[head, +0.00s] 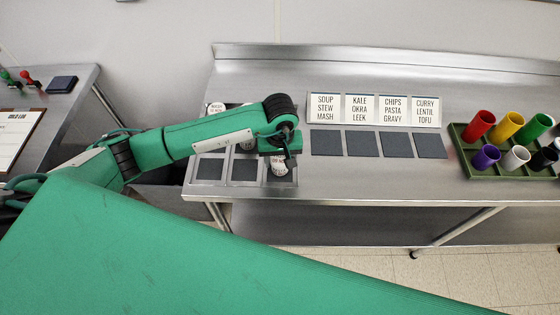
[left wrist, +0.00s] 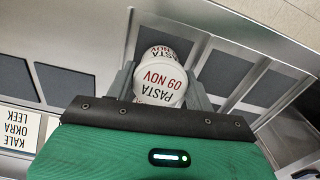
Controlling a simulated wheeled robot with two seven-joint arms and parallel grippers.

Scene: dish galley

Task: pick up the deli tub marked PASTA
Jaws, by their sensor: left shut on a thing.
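The deli tub marked PASTA (left wrist: 160,80) is white, with "PASTA 09 NOV" lettering on its lid and side. My left gripper (left wrist: 162,72) is shut on it, one finger on each side. In the head view the tub (head: 279,168) shows below the left gripper (head: 278,152), over the front right square of a metal rack with dark squares (head: 244,170). I cannot tell whether it touches the rack. The gripper hides part of the tub. My right gripper is in neither view.
Other white tubs stand at the back of the rack, one at its left (head: 215,108), partly behind my arm. Label cards (head: 325,107) stand behind dark pads (head: 362,144) on the steel counter. A green tray (head: 466,160) with coloured cups is at the right.

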